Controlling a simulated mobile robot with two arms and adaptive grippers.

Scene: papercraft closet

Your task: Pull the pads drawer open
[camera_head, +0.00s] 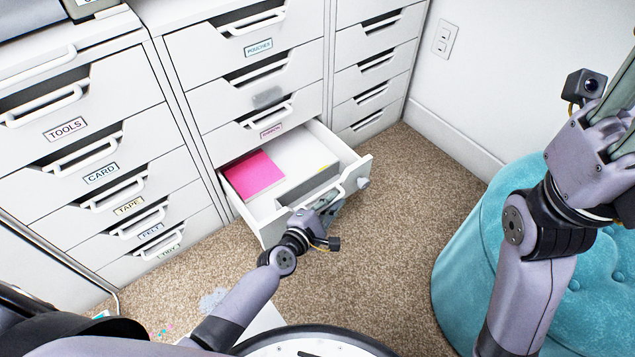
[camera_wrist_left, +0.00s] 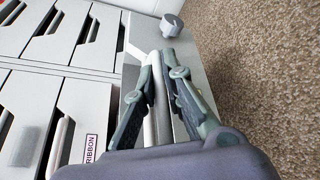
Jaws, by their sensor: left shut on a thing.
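A white drawer (camera_head: 356,172) low in the middle cabinet column stands well out from the cabinet. It holds a pink pad (camera_head: 254,176), white sheets and a grey piece; its label is not visible. My left gripper (camera_head: 330,203) is shut on the drawer's handle (camera_head: 305,207). In the left wrist view my left gripper (camera_wrist_left: 168,70) has its fingers on both sides of the pale handle bar (camera_wrist_left: 161,108). A round knob (camera_wrist_left: 171,26) sits on the drawer front beyond the fingertips. My right gripper (camera_head: 622,95) is raised at the right, its fingertips cut off by the picture edge.
Shut drawers labelled tools (camera_head: 65,129), card (camera_head: 101,173) and others fill the left column. A shut drawer with a ribbon label (camera_head: 271,131) is above the open one. A teal tufted pouf (camera_head: 462,255) stands right. Carpet (camera_head: 395,215) is clear between drawer and pouf.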

